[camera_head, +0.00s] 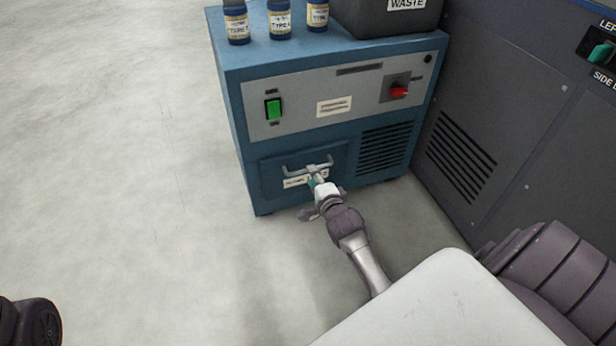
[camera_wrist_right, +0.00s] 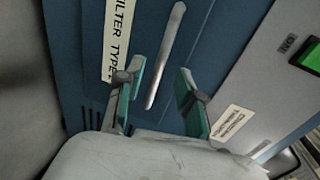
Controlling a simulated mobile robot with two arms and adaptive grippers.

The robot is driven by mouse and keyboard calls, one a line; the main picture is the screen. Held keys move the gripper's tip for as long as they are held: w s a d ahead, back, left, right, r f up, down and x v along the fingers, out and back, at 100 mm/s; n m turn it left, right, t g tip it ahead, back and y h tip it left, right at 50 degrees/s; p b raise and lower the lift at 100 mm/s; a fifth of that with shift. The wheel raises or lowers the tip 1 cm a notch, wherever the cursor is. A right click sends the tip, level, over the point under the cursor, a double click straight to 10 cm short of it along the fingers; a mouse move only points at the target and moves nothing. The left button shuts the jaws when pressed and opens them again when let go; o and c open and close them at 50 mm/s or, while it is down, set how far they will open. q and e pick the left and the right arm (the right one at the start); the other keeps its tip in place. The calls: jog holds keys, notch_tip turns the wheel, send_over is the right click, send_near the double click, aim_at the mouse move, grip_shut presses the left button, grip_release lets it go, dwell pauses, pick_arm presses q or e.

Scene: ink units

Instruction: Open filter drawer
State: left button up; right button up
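The filter drawer (camera_head: 272,178) is a blue panel low on the front of the blue cabinet, and it looks flush with it. Its grey bar handle (camera_head: 296,172) runs across the panel above a white label, partly hidden by my gripper. My right gripper (camera_head: 318,177) is at the right part of the handle. In the right wrist view, its two teal-lined fingers (camera_wrist_right: 162,98) are apart. The handle's end (camera_wrist_right: 164,62) shows in the gap between them; I cannot tell whether either finger touches it. My left gripper is not in view.
The blue cabinet (camera_head: 243,100) carries a green switch (camera_head: 274,108), a red knob (camera_head: 399,91), several bottles and a dark waste bin (camera_head: 385,18) on top. A dark grey machine (camera_head: 520,110) stands to its right. The floor in front and left is clear.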

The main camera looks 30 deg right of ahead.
jog(key=shift+b+x, duration=0.8)
jog(key=shift+x, duration=1.35)
jog(key=shift+c, duration=0.3)
grip_shut()
